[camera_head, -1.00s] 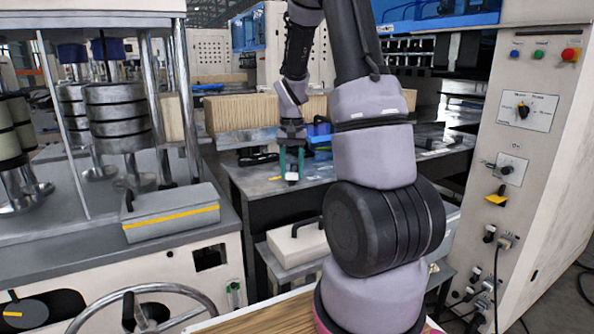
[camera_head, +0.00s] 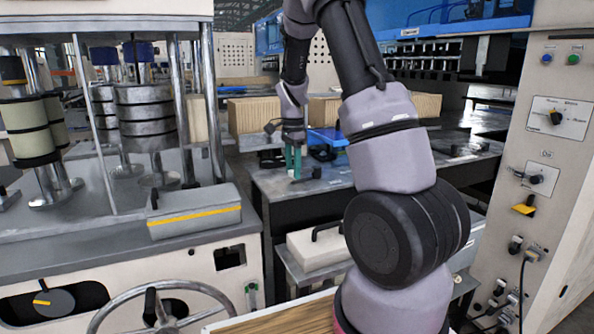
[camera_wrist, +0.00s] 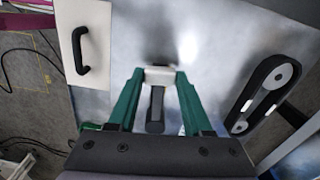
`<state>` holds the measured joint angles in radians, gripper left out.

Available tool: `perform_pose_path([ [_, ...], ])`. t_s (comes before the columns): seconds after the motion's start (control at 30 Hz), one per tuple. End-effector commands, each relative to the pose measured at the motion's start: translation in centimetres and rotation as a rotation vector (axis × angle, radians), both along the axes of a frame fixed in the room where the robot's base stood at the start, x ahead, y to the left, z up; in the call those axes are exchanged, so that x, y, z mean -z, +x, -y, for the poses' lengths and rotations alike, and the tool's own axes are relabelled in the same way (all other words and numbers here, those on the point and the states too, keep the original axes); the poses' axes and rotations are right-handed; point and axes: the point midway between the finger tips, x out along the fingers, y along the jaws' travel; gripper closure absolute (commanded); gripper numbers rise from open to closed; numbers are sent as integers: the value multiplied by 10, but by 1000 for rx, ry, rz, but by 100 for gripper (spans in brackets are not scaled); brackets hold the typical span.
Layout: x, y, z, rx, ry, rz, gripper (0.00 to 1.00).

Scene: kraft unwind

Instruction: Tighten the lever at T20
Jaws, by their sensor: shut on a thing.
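My gripper (camera_head: 293,162) has green fingers and hangs over the dark table (camera_head: 320,180) in the middle of the head view. In the wrist view my gripper (camera_wrist: 159,76) is shut on a dark grey, lever-like bar (camera_wrist: 155,108), with a pale block at the fingertips. Its far end is hidden there, and I cannot tell whether it is fixed to anything. A black oblong piece with round silver ends (camera_wrist: 262,95) lies to the right, apart from the fingers. I can read no T20 label.
A white box with a black handle (camera_head: 318,247) sits on a lower shelf; it also shows in the wrist view (camera_wrist: 86,22). A grey box with a yellow stripe (camera_head: 195,211) and a handwheel (camera_head: 165,310) are at left. A control cabinet (camera_head: 555,165) stands right. Brown stacks (camera_head: 255,115) are behind.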

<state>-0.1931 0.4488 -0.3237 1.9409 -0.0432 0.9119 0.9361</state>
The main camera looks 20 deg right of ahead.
Motion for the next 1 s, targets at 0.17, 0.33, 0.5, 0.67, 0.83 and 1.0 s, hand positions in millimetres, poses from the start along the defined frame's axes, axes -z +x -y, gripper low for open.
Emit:
perform_pose_path([
  [0.17,-1,9,0,76,-1,4,100],
  [0.33,-1,12,0,117,-1,4,100],
  [0.5,-1,13,0,135,-1,4,100],
  [0.67,-1,14,0,137,0,5,100],
  [0.83,-1,14,0,137,0,6,100],
  [1.0,-1,13,0,136,0,4,20],
])
